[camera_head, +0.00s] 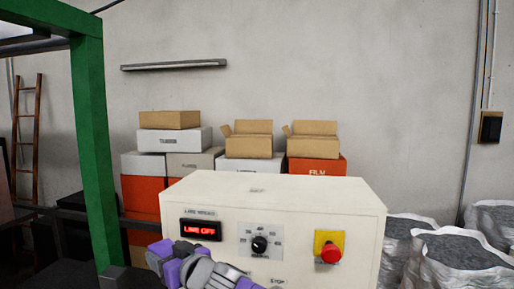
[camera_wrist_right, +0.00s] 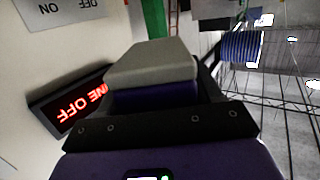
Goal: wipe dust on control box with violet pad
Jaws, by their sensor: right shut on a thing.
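The cream control box (camera_head: 300,204) stands in the lower middle of the head view. A small grey dust patch (camera_head: 257,190) lies on its top. My right gripper (camera_head: 162,256) is low in front of the box's left front, below the red LINE OFF display (camera_head: 201,229). In the right wrist view it is shut on a block with a grey face and a violet layer, the violet pad (camera_wrist_right: 150,98). In the head view, violet gripper parts make the pad hard to pick out. My left gripper does not show.
The box front carries a dial (camera_head: 259,244) and a red button (camera_head: 331,252) on yellow. A green post (camera_head: 92,140) rises at the left. Stacked cartons (camera_head: 248,146) stand behind, and filled sacks (camera_head: 466,257) at the right. The space above the box top is clear.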

